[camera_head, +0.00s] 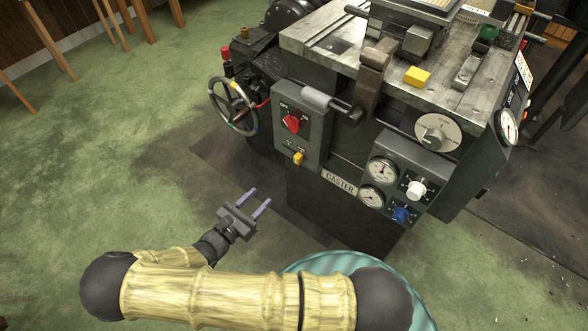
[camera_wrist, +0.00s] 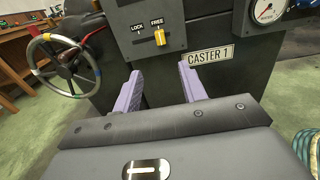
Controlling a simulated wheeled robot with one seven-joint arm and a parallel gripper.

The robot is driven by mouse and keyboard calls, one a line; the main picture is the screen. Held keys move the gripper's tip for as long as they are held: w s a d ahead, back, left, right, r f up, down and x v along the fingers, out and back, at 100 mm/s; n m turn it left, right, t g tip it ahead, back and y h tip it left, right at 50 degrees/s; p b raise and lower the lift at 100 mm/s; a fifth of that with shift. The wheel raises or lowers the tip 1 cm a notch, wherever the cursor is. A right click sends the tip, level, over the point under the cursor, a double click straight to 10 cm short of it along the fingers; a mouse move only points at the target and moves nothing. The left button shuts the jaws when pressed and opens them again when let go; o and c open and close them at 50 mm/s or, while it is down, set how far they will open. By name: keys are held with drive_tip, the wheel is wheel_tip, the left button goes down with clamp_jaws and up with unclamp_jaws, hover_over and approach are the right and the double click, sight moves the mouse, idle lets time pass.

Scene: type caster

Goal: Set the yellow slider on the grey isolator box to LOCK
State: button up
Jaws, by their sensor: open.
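The grey isolator box (camera_head: 311,122) is fixed to the side of the caster machine and carries a red rotary switch (camera_head: 291,124). The yellow slider (camera_head: 298,158) sits low on the box. In the wrist view the yellow slider (camera_wrist: 160,37) stands at the right, under FREE; the LOCK label (camera_wrist: 138,28) is to its left. My gripper (camera_head: 259,200) is open and empty, below and in front of the box, apart from it. In the wrist view its two purple fingers (camera_wrist: 160,84) point toward the machine, below the slider.
A spoked handwheel (camera_head: 233,106) stands left of the box. A grey lever handle (camera_head: 330,102) juts out near the box's top right. A CASTER plate (camera_head: 339,182) and a panel with gauges and knobs (camera_head: 400,178) lie to the right.

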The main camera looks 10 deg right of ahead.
drive_tip(key=shift+w, duration=0.1)
drive_tip(key=b, duration=0.3)
approach(296, 160)
drive_tip(key=x, duration=0.9)
drive_tip(key=shift+w+f, duration=0.1)
drive_tip(key=shift+f, duration=0.05)
drive_tip(key=shift+d, duration=0.1)
drive_tip(key=shift+c, duration=0.2)
clamp_jaws()
